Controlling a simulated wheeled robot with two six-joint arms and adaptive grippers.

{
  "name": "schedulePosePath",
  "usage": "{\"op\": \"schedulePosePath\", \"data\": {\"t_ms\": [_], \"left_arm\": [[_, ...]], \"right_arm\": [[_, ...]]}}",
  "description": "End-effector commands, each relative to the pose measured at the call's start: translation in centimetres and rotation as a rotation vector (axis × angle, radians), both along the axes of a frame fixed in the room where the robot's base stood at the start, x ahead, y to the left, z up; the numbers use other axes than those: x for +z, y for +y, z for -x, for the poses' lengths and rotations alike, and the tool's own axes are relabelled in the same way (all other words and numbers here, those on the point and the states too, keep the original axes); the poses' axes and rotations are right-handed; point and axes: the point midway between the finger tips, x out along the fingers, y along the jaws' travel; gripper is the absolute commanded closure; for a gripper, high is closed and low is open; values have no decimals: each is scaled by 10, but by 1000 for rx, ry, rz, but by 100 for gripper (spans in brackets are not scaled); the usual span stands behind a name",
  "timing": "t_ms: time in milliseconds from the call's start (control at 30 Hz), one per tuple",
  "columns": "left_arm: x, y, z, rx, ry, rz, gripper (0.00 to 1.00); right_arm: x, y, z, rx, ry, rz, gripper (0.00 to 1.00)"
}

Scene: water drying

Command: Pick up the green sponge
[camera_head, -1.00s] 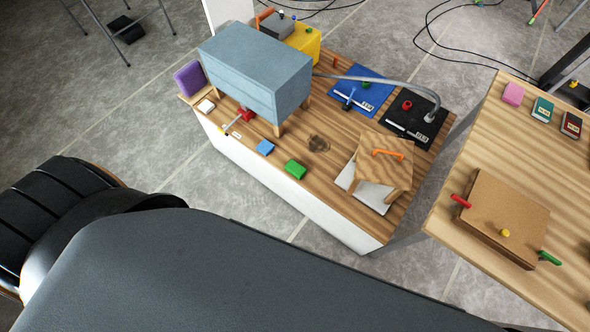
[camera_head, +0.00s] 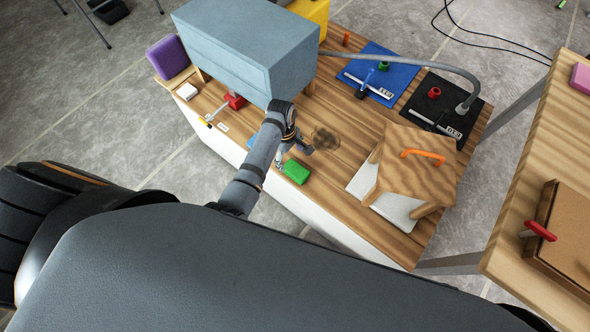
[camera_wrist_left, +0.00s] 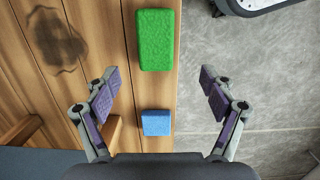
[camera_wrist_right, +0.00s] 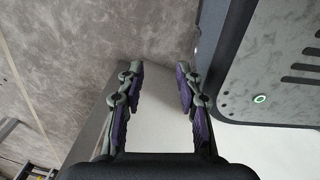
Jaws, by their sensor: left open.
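The green sponge (camera_head: 296,172) lies on the wooden table top near its front edge. In the left wrist view the green sponge (camera_wrist_left: 156,40) is beyond the fingertips, roughly centred between them. My left gripper (camera_head: 293,148) is open and empty, above the table beside the sponge. It also shows in the left wrist view (camera_wrist_left: 160,85), with its fingers apart. A blue sponge (camera_wrist_left: 155,122) lies between the fingers in that view, below them on the table. My right gripper (camera_wrist_right: 160,85) is open and empty, with floor and a pale surface beyond it.
A grey-blue cabinet (camera_head: 235,50) stands close behind my left arm. A dark stain (camera_head: 325,139) marks the table by the sponge. A wooden box with an orange handle (camera_head: 415,165) stands to the right. A second table (camera_head: 530,150) is at the far right.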

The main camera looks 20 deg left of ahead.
Motion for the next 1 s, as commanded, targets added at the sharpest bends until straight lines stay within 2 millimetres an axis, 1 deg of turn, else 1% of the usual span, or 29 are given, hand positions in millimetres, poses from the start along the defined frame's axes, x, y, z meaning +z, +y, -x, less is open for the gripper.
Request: {"op": "schedulePosePath", "data": {"t_ms": [33, 67, 100, 200, 333, 433, 467, 567, 600, 700, 800, 1000], "left_arm": [[-12, -1, 1, -1, 3, 0, 17], [-18, -2, 2, -1, 4, 0, 17], [-25, -3, 2, -1, 4, 0, 17], [-40, -5, 2, -2, 3, -1, 17], [-46, -6, 2, -2, 1, 0, 17], [-49, -6, 1, -3, 1, 0, 17], [-52, -7, 1, -3, 1, 0, 17], [-71, -13, -1, -3, 3, 0, 17], [-78, -15, -2, -3, 3, 0, 17], [-92, -17, -2, -3, 2, -1, 17], [-97, -18, -2, -3, 0, 0, 17], [-97, -18, -1, -2, -1, -1, 17]], "right_arm": [[-5, -2, 5, 0, 7, 2, 65], [-6, -3, 6, 1, 8, 4, 65], [-8, -4, 6, 2, 8, 5, 65], [-12, -6, 0, 3, -3, 7, 65], [-11, -6, -19, 4, -31, 7, 65], [-11, -6, -28, 5, -46, 7, 65], [-13, -6, -29, 5, -47, 7, 65], [-21, -6, -27, 5, -44, 7, 65], [-25, -6, -25, 4, -41, 7, 65], [-30, -5, -18, 4, -30, 6, 65], [-31, -4, -14, 3, -23, 6, 65], [-30, -1, -13, 1, -22, 1, 65]]}}
